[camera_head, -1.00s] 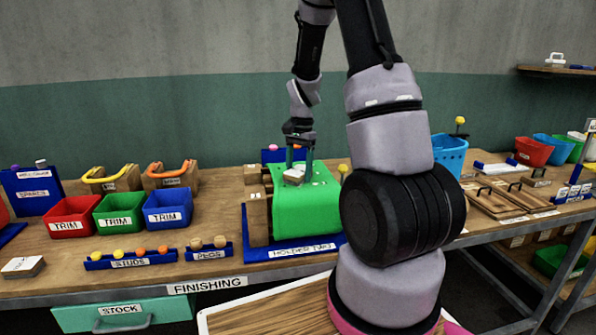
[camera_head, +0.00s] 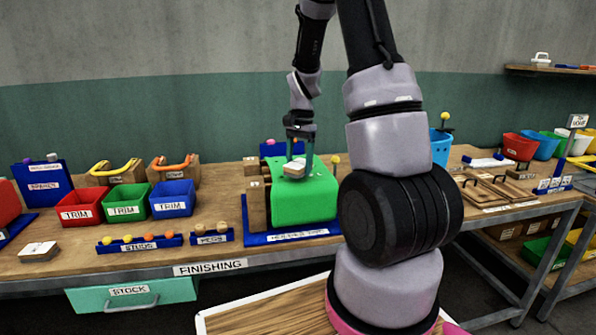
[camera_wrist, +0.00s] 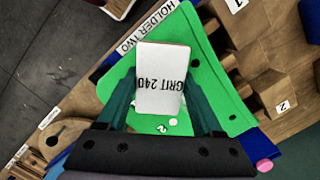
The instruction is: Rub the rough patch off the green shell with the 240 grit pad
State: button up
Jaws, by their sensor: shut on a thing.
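My gripper (camera_head: 299,165) is shut on the 240 grit pad (camera_head: 294,169), a pale block over the top of the green shell (camera_head: 318,203). In the wrist view the pad (camera_wrist: 160,62) reads "GRIT 240" and sits between the fingers (camera_wrist: 160,97). The shell (camera_wrist: 115,88) is behind it, clamped in the blue holder two (camera_head: 262,239) against wooden blocks. I cannot tell whether the pad touches the shell. Small pale spots (camera_wrist: 173,121) show on the shell beside the pad; the pad and gripper hide part of it, and I cannot make out the rough patch.
Red (camera_head: 80,207), green (camera_head: 124,204) and blue (camera_head: 172,199) TRIM bins stand left of the holder. Another pad (camera_head: 39,252) lies at the bench's left front. Stud (camera_head: 140,244) and peg (camera_head: 212,237) racks sit in front of the bins. My arm hides the bench right of the shell.

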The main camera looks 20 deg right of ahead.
aim_at(297, 164)
jog(key=shift+s+r, duration=0.15)
jog(key=shift+r, duration=2.8)
